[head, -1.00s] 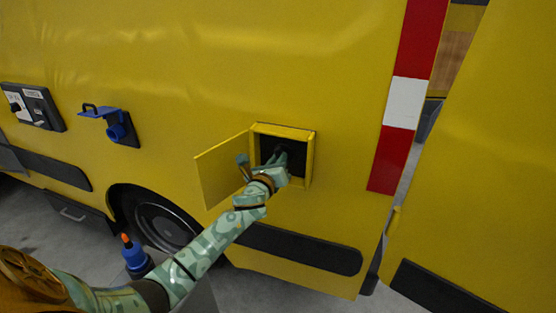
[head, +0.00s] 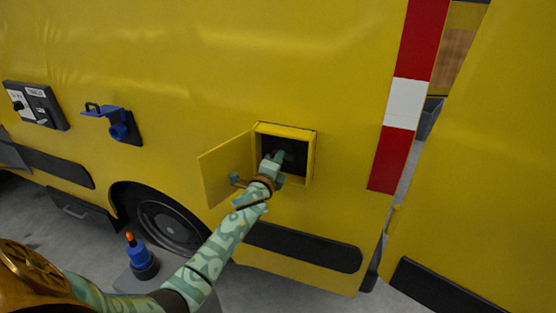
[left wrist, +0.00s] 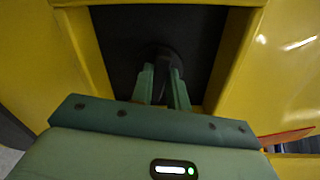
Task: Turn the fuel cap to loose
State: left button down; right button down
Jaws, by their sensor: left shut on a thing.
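The fuel cap (left wrist: 164,59) is dark and sits against the black back of a recess in the yellow vehicle side. In the left wrist view my left gripper (left wrist: 164,75) reaches into the recess with its two green fingers on either side of the cap, shut on it. In the head view my left gripper (head: 276,160) is inside the recess and hides much of the cap. The yellow flap (head: 225,170) of the recess stands open to the left. My right gripper is not in view.
A blue socket with a raised lid (head: 119,126) and a grey switch panel (head: 37,105) are on the vehicle side at left. A wheel (head: 165,220) is below. A blue bottle with an orange tip (head: 139,258) stands at lower left. A dark bumper strip (head: 303,247) runs under the recess.

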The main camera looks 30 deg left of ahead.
pick_arm(q)
jog(key=shift+f+n, duration=0.1)
jog(key=shift+n, duration=1.1)
jog(key=shift+f+n, duration=0.1)
jog(key=shift+n, duration=0.2)
jog(key=c, duration=1.4)
grip_release()
jog(key=shift+o, duration=0.2)
jog(key=shift+s, duration=0.1)
jog(key=p+v, duration=0.2)
jog(key=v, duration=1.4)
jog(key=shift+d, duration=0.1)
